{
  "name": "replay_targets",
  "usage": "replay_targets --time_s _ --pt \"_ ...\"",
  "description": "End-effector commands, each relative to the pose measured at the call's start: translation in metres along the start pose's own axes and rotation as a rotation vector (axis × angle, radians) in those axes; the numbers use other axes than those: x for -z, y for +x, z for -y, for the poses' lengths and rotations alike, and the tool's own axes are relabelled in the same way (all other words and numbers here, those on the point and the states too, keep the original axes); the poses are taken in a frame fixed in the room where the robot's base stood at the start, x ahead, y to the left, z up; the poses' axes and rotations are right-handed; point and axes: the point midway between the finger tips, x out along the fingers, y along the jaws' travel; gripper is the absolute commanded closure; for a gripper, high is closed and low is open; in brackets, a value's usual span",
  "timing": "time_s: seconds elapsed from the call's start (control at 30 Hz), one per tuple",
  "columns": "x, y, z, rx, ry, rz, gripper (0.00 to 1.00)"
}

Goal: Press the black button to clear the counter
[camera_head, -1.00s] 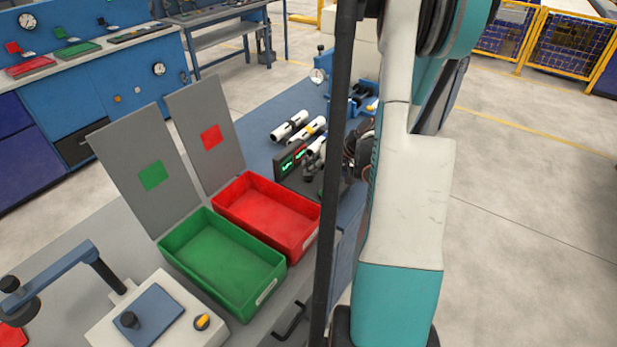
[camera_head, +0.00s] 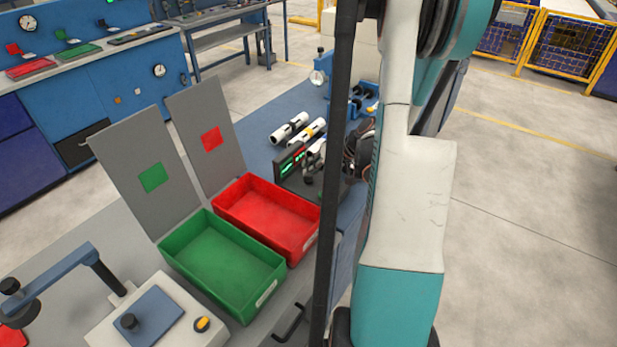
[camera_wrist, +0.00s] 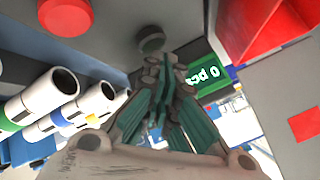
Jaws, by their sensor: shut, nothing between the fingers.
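The black button (camera_wrist: 151,40) is a dark round knob on a grey surface at the top middle of the wrist view. My gripper (camera_wrist: 165,70) is shut and empty, its fingertips just below the button in the picture; I cannot tell whether they touch it. In the head view the dark counter box (camera_head: 287,163) shows lit green digits beside the red bin. There the button is not clearly seen and my gripper is mostly hidden behind my arm.
A large red button (camera_wrist: 67,15) lies left of the black one. White pipes (camera_wrist: 50,95) with coloured bands lie at the left of the wrist view. The red bin (camera_head: 268,212) and green bin (camera_head: 222,265) stand on the bench, empty. Grey panels (camera_head: 145,170) rise behind them.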

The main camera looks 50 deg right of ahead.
Motion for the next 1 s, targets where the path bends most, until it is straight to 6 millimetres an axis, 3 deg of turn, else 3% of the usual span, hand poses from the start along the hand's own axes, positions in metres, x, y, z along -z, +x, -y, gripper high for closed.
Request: replay_targets --time_s 0.57,1.0 --pt "0.006 -0.008 0.006 0.000 0.000 0.000 1.00" --pt "0.026 -0.035 0.026 0.000 0.000 0.000 1.00"
